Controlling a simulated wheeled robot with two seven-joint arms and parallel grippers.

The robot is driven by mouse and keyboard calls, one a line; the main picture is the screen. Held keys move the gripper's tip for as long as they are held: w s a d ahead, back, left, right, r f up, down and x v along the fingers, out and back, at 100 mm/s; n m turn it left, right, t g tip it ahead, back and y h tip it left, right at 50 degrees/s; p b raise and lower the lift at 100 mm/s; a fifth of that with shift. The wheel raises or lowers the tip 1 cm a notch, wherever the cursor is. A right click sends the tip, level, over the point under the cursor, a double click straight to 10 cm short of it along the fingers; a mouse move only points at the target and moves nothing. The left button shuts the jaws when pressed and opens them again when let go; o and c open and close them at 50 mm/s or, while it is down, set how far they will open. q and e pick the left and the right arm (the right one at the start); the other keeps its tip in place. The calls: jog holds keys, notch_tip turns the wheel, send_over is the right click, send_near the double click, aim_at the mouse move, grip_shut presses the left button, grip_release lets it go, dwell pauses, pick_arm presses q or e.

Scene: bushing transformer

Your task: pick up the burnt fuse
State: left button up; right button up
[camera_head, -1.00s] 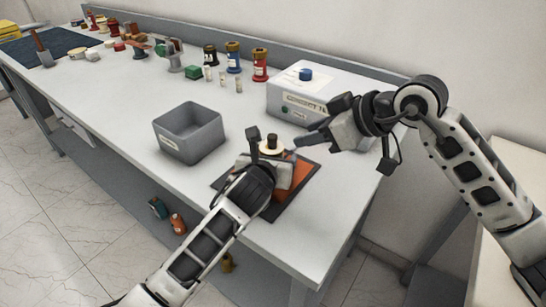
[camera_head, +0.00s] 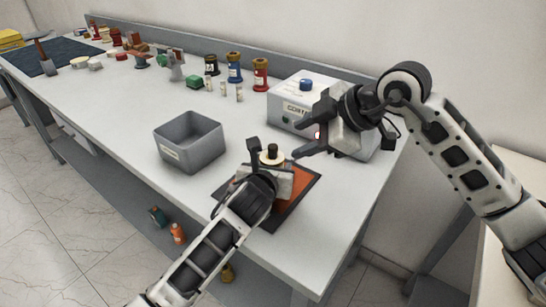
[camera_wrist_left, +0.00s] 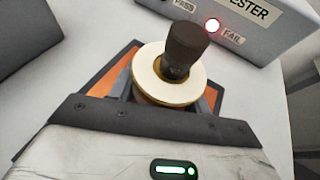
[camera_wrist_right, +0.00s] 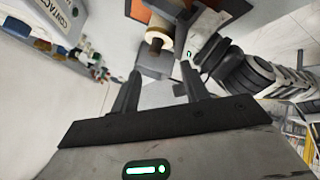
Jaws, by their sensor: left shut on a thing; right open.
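A dark brown cylinder (camera_wrist_left: 187,45), which may be the burnt fuse, stands up out of a cream ring (camera_wrist_left: 160,82). It also shows in the head view (camera_head: 272,150). My left gripper (camera_head: 268,174) is shut around the ringed body below it, over an orange mat with a dark border (camera_head: 300,192). My right gripper (camera_head: 303,140) is open and empty, up and to the right of the cylinder, apart from it. In the right wrist view, the cylinder's dark end (camera_wrist_right: 156,45) lies beyond and between the open fingers. The body's lower part is hidden.
A white contact tester (camera_head: 290,103) stands behind, with its FAIL lamp (camera_wrist_left: 212,25) lit. An empty grey bin (camera_head: 190,148) is left of my left gripper. Several small pale cylinders and coloured bushings (camera_head: 260,75) stand farther back. The table's middle is clear.

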jog(key=a+r+n, duration=0.1)
jog(key=n, duration=0.5)
jog(key=n+g+h, duration=0.2)
jog(key=n+h, duration=0.3)
jog(key=n, duration=1.4)
send_near(274, 146)
jog(key=shift+n, duration=0.4)
jog(key=x, duration=0.8)
jog(key=shift+f, duration=0.1)
grip_shut()
